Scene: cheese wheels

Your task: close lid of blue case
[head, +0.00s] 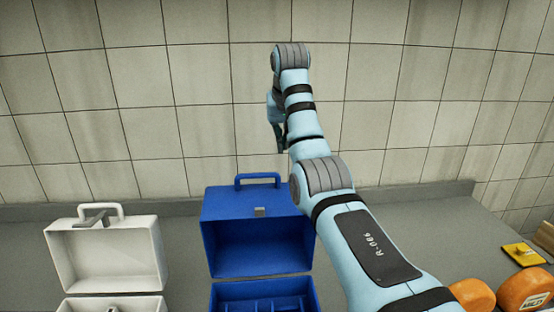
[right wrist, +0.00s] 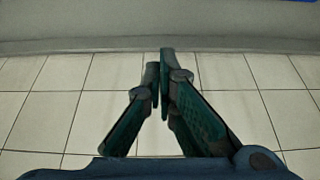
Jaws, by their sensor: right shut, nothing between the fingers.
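The blue case (head: 258,205) stands open on the grey counter, its lid raised with a handle on top and a small grey latch on the rim. Its lower part (head: 262,284) shows dividers at the bottom edge of the head view, partly cut off. My right gripper (head: 281,146) is above and behind the lid, close to the tiled wall, pointing down and apart from the case. In the right wrist view its fingers (right wrist: 160,62) are together and hold nothing. A thin blue strip (right wrist: 296,1) shows at that view's top right. My left gripper is out of view.
A white case (head: 105,255), also open, stands left of the blue one. Orange rounded things (head: 525,291) and a yellow piece (head: 523,254) lie at the right. The tiled wall (head: 180,60) closes off the back. Counter right of the blue case is partly hidden by my arm.

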